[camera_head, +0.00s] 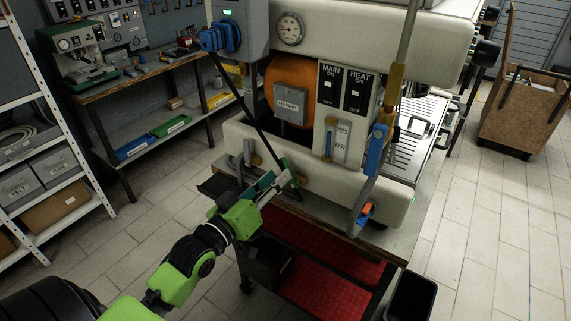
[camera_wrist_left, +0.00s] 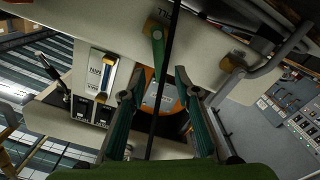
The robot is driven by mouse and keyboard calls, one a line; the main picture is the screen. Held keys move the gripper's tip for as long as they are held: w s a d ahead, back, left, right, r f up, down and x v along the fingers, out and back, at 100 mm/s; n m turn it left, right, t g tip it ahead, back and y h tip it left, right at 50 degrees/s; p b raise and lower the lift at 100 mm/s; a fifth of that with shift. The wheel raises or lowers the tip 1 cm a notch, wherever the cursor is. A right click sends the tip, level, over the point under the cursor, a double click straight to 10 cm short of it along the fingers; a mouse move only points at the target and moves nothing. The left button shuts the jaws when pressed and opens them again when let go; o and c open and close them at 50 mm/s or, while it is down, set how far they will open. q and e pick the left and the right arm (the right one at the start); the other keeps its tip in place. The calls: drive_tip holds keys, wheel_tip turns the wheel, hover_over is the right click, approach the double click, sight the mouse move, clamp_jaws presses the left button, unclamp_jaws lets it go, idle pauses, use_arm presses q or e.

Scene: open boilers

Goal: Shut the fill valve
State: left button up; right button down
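The fill valve, a green lever (camera_wrist_left: 158,52) on a brass body (camera_wrist_left: 158,28), shows in the left wrist view on the cream machine front, beside a partly readable label. The lever lies ahead of and between my left gripper's fingers (camera_wrist_left: 157,90), which are spread apart with nothing clearly held. Contact with the lever cannot be told. In the head view my left gripper (camera_head: 281,182) is at the machine's lower front, near a small brass fitting (camera_head: 299,180); the fingers hide most of the lever there. My right gripper is not in view.
A black cable (camera_wrist_left: 168,60) crosses in front of the lever. A second brass valve (camera_wrist_left: 233,62) with a grey pipe is beside it. A blue handle (camera_head: 376,150), the switch panel (camera_head: 342,90) and the orange boiler end (camera_head: 291,75) are close by.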

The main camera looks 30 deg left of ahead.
use_arm(q)
drive_tip(key=w+p, duration=0.1)
drive_tip(key=w, duration=0.4)
drive_tip(key=shift+d, duration=0.2)
clamp_jaws()
